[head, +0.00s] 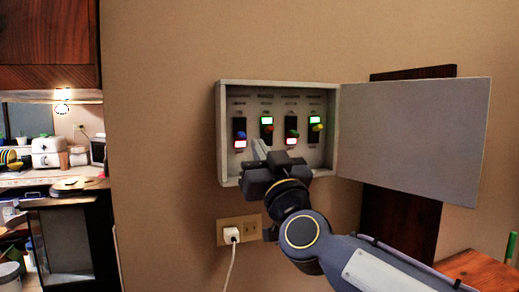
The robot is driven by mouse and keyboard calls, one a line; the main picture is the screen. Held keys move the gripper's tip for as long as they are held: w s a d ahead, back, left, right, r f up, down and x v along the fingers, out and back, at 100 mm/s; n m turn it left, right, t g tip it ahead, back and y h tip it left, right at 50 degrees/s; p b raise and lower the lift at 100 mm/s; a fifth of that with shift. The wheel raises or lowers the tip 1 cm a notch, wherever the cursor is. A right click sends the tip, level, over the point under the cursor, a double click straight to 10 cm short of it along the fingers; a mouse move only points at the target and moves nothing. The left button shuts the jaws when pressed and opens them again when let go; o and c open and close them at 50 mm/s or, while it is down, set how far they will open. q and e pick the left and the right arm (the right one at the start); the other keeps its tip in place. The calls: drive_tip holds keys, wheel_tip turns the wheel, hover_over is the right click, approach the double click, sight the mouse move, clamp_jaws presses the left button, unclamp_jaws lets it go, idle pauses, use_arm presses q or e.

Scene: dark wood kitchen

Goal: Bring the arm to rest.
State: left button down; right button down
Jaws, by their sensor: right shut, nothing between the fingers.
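My right gripper (262,152) comes in from the lower right and is shut and empty, its tip in front of the lower part of an open grey switch box (221,135) on the wall. Whether it touches anything inside is unclear. The box holds a row of switches with coloured knobs. The second switch (267,128) and the rightmost switch (316,127) show green lights above. My gripper and wrist hide part of the box's lower edge. My left gripper is out of view.
The box door (415,135) stands wide open to the right, above my forearm. Below the box is a wall outlet (252,230) with a white plug (231,235) and cord. A wooden surface (485,272) lies at lower right. A kitchen counter (50,182) is far left.

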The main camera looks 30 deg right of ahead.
idle(0.3)
drive_tip(key=s+a+f+n+g+y+p, duration=0.1)
drive_tip(key=s+a+f+g+y, duration=0.15)
drive_tip(key=f, duration=0.45)
drive_tip(key=s+a+f+n+g+y+p, duration=0.1)
drive_tip(key=a+f+g+y, duration=0.2)
drive_tip(key=f, duration=0.4)
drive_tip(key=s+a+f+n+g+y+p, duration=0.1)
drive_tip(key=s+a+f+g+y, duration=0.15)
drive_tip(key=f, duration=0.45)
drive_tip(key=s+a+f+m+g+y+p, duration=0.1)
drive_tip(key=s+a+f+m+g, duration=0.1)
drive_tip(key=s+f+g, duration=0.7)
drive_tip(key=s+f, duration=0.5)
drive_tip(key=f, duration=0.3)
drive_tip(key=shift+s+a+f, duration=0.35)
drive_tip(key=shift+a+f, duration=0.05)
